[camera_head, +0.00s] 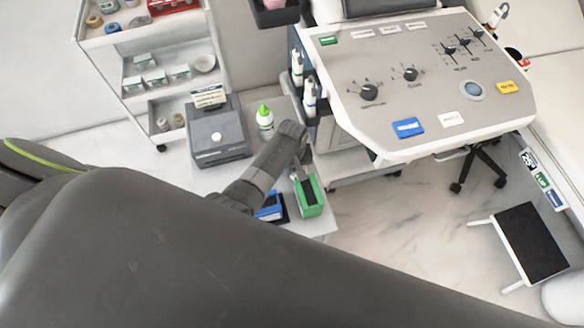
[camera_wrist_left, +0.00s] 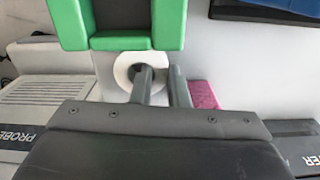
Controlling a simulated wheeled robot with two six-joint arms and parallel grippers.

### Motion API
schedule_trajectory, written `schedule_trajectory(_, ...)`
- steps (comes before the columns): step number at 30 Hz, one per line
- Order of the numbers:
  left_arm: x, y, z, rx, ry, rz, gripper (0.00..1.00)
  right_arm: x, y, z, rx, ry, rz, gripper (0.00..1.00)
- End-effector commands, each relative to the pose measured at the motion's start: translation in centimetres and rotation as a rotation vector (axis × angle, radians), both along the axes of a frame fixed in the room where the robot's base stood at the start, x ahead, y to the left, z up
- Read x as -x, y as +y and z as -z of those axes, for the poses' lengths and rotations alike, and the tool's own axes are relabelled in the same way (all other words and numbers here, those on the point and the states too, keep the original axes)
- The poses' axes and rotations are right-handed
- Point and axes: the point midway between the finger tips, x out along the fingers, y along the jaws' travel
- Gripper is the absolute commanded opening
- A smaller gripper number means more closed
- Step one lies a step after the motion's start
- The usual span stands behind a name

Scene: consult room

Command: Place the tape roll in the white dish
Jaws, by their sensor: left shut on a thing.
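A white tape roll (camera_wrist_left: 122,75) shows in the left wrist view, in front of the green holder. My left gripper (camera_wrist_left: 160,75) is shut on it, one finger in its hole and the other outside its right side. In the head view my left gripper (camera_head: 299,168) is over the grey stand, just behind the green holder; the roll cannot be made out there. A small pale round dish (camera_head: 204,63) sits on the cart's shelf at the upper left; I cannot tell whether it is the white dish. My right gripper is not in view.
The green holder (camera_head: 309,195) and a blue item (camera_head: 270,208) stand at the stand's front. A grey box (camera_head: 218,135) and a green-capped bottle (camera_head: 265,120) stand behind. The large control console (camera_head: 430,90) is at right. A pink block (camera_wrist_left: 203,94) shows in the wrist view.

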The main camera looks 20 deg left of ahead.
Motion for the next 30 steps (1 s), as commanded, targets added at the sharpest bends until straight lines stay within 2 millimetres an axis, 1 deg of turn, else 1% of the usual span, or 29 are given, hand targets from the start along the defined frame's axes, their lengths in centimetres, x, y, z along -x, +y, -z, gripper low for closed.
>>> schedule_trajectory(2,0.0,0.0,0.3,0.000,0.000,0.000,0.00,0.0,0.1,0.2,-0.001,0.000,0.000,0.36)
schedule_trajectory(3,0.0,0.0,0.3,0.000,0.000,0.000,0.17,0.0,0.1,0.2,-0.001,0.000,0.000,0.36)
schedule_trajectory(7,0.0,0.0,0.3,0.000,0.000,0.000,0.34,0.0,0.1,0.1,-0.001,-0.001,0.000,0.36)
schedule_trajectory(8,0.0,0.0,0.3,0.000,0.000,0.000,0.36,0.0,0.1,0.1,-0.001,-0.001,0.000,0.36)
schedule_trajectory(15,0.0,0.0,0.2,0.000,0.000,0.000,0.36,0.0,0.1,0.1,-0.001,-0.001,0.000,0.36)
schedule_trajectory(20,0.0,0.0,-0.7,0.000,-0.001,0.000,0.36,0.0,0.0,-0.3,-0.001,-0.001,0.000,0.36)
schedule_trajectory(23,-0.1,0.0,-2.1,0.000,-0.004,0.000,0.36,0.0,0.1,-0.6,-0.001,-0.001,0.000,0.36)
schedule_trajectory(30,0.0,0.0,-6.7,0.000,-0.004,-0.001,0.36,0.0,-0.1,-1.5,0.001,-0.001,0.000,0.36)
